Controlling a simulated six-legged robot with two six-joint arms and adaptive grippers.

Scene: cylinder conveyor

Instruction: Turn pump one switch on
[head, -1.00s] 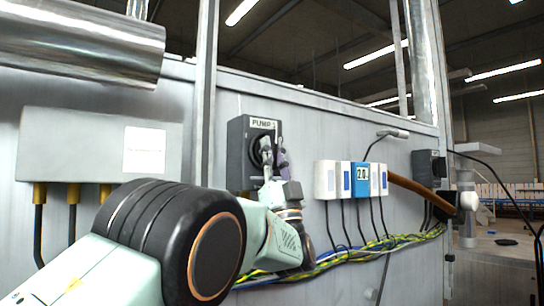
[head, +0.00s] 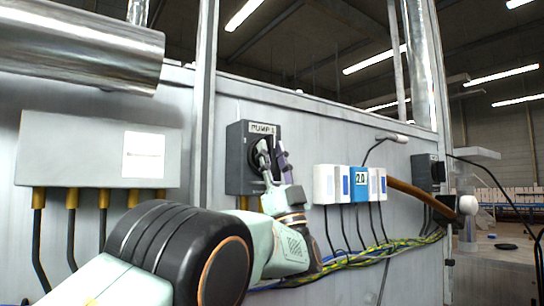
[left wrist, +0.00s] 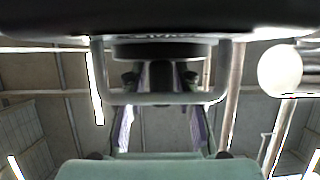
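The pump one switch is a dark grey box (head: 238,170) on the light panel, with a "PUMP" label (head: 262,128) and a black rotary knob (head: 254,152). The knob is partly hidden by my left gripper (head: 272,150), whose fingers stand in front of it. In the left wrist view the underside of the box shows at the top, and the black knob (left wrist: 160,75) lies between the two purple-padded fingertips of the left gripper (left wrist: 160,82). The fingers are apart, with a gap seen on each side of the knob. My right gripper does not show.
A large grey box (head: 75,150) with cables hangs at left. A metal post (head: 203,110) stands close left of the switch. White and blue modules (head: 325,184) are to the right. Coloured cables (head: 360,255) run below; a shiny duct (head: 80,45) is above left.

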